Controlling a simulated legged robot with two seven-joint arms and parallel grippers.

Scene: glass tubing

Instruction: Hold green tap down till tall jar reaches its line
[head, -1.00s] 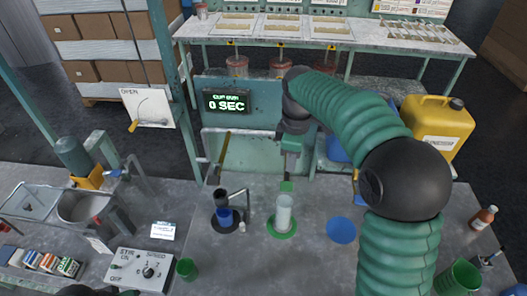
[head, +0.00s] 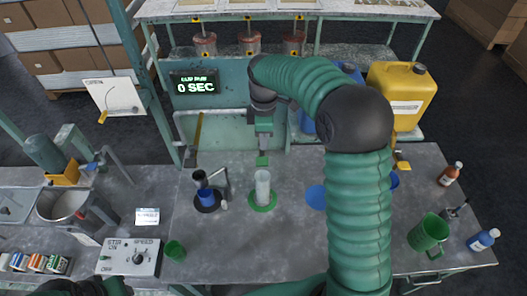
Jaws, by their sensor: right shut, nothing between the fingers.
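The tall jar (head: 263,187) is a clear, pale cylinder standing upright on a green disc (head: 263,206). Its line and any liquid level are too small to make out. A small green piece (head: 262,160), seemingly the green tap, shows just above the jar's mouth. My right gripper (head: 263,142) reaches down from the back and is shut and empty directly above that green piece. I cannot tell whether they touch. The tap's spout and body are mostly hidden behind my gripper. My left gripper is out of view.
A dark blue vessel (head: 205,192) with a metal stand is left of the jar. A blue disc (head: 315,197) lies to the right. A display (head: 195,87) reads 0 SEC. A green mug (head: 428,232) and bottles stand far right. The bench front centre is mostly clear.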

